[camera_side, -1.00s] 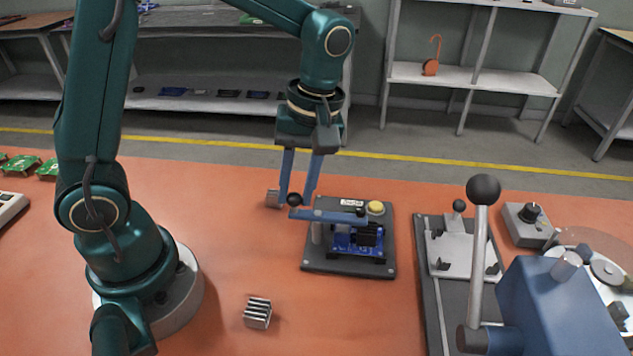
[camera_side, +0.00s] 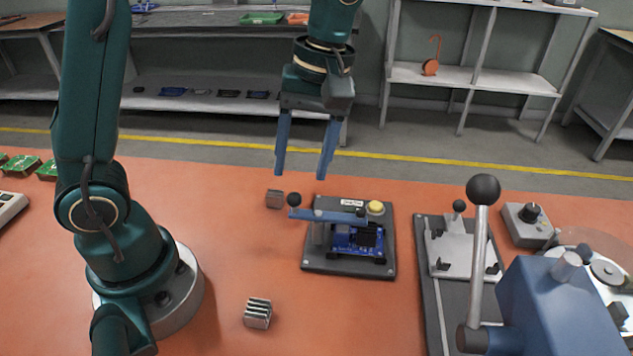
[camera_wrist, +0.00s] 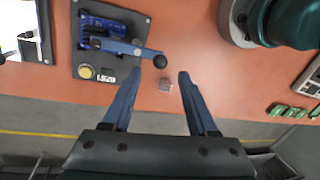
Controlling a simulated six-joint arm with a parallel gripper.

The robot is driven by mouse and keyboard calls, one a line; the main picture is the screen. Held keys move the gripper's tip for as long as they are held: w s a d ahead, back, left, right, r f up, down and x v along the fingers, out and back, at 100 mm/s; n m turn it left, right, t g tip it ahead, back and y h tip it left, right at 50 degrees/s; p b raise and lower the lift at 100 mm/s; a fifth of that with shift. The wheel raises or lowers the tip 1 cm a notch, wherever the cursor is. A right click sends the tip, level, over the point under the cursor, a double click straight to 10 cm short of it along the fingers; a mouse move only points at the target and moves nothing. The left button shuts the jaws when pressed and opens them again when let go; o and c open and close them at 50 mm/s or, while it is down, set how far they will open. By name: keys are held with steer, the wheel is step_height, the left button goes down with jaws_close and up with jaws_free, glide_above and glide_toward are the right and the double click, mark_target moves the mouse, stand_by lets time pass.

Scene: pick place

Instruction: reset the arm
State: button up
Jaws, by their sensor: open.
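My gripper (camera_side: 299,172) is open and empty, raised above the orange table behind the dark fixture. Its two blue fingers are spread and point down.
The dark fixture (camera_side: 317,265) holds a blue board (camera_side: 352,240) under a blue lever with a black knob (camera_side: 294,199). A finned metal block (camera_side: 257,313) lies nearer the front. A lever press (camera_side: 560,310) stands at the right. Green boards (camera_side: 22,167) lie far left.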

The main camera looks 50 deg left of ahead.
steer(key=r, duration=0.1)
steer(key=s+r+t, duration=0.1)
steer(key=shift+a+r, duration=0.25)
steer(key=shift+r, duration=0.1)
steer(key=s+f+m+t+h, duration=0.1)
steer(key=s+m+t, duration=0.5)
steer(key=m, duration=0.5)
steer(key=shift+s, duration=0.7)
steer(key=shift+a+f, duration=0.1)
